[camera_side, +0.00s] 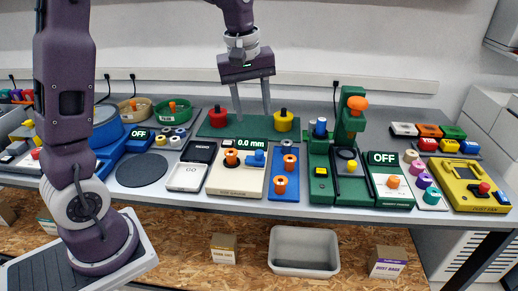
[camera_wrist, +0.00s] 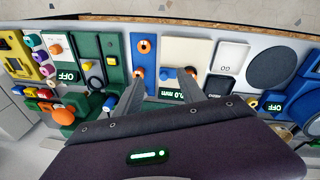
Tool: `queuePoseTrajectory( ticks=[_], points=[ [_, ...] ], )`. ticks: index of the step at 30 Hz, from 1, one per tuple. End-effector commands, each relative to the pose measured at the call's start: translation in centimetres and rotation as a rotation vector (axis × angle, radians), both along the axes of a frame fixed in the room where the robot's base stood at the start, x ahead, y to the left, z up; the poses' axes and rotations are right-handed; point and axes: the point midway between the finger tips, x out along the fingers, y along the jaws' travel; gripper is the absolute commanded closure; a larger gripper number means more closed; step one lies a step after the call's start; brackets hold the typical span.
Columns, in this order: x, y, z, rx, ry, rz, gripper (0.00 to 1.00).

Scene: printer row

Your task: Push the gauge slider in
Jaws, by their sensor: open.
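The gauge (camera_side: 235,183) is a cream block in the middle of the bench, with a green display reading 0.0 mm (camera_side: 251,144). On it sit a round orange piece (camera_side: 231,156) and a blue slider piece (camera_side: 256,158). My gripper (camera_side: 251,113) is open and empty, above and behind the gauge, fingers pointing down. In the wrist view the gauge (camera_wrist: 188,48) lies beyond my fingertips (camera_wrist: 163,75), and the blue slider piece (camera_wrist: 166,73) shows between them. My right finger in that view partly covers the orange piece and the display.
A blue strip with orange rings (camera_side: 281,187) stands right of the gauge, and a green press (camera_side: 349,125) beyond it. Left are a white-topped GO pad (camera_side: 186,177) and a dark round pad (camera_side: 142,170). Red (camera_side: 218,116) and yellow (camera_side: 283,120) knobbed pieces stand behind on a green mat.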

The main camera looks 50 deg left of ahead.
Motion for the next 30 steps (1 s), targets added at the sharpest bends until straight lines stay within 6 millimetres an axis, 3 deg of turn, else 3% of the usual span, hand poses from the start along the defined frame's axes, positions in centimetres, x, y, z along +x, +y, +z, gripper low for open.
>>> queuePoseTrajectory(
  ticks=[1,3,7,21,30],
  points=[
    [2.4,1.8,-2.7,-0.02,0.045,0.116,0.53],
    [4.8,3.9,-5.9,-0.04,0.088,0.269,0.53],
    [7.0,6.3,-10.2,-0.057,0.137,0.449,0.53],
    [7.5,6.9,-17.9,-0.062,0.153,0.503,0.53],
    [7.5,6.9,-18.5,-0.061,0.15,0.501,0.53]
  ],
)
